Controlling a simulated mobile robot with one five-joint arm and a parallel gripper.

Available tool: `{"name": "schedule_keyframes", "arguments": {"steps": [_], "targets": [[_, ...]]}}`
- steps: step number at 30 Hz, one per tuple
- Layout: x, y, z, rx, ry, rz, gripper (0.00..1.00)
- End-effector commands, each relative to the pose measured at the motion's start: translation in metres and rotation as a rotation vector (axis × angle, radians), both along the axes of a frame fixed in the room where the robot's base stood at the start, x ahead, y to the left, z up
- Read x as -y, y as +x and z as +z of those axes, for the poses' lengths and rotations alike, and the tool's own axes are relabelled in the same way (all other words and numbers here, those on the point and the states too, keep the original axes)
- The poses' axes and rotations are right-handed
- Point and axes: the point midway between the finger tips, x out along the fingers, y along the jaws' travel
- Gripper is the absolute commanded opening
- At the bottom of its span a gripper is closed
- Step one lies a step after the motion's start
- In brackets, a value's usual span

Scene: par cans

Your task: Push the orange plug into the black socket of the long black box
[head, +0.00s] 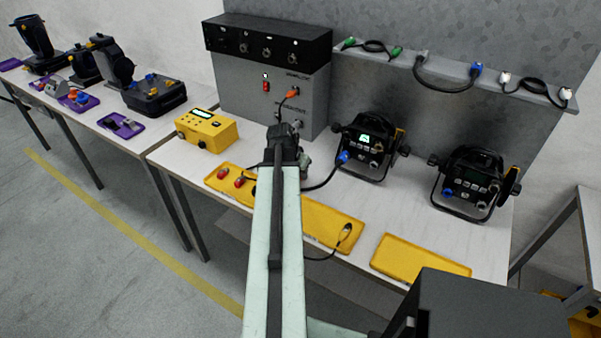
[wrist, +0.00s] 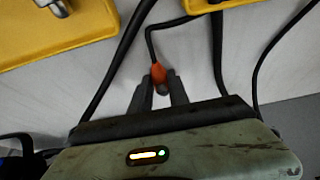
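In the wrist view, an orange plug (wrist: 158,74) sits between the two dark fingers of my gripper (wrist: 160,80). The fingers look shut on it, and a thin black cable runs from its far end. In the head view, my gripper (head: 285,140) is at the end of my arm in front of the grey cabinet; its fingertips are hard to make out. An orange plug (head: 292,93) shows against the cabinet front just above it; I cannot tell whether it is the same one. The long black box (head: 268,42) lies on top of the cabinet, with several sockets on its front.
The grey cabinet (head: 235,85) stands at the back of the table. Two stage lamps (head: 365,150) stand on the right. Black cables cross the wrist view beside my fingers.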

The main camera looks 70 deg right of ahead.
Motion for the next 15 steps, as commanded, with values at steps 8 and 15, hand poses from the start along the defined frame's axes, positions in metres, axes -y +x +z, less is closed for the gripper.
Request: {"name": "schedule_keyframes", "arguments": {"steps": [8,15], "targets": [[0.0001,-0.0004,0.0000,0.000,0.000,-0.001,0.00],[0.0002,-0.0006,0.0059,0.000,0.000,-0.001,0.00]]}}
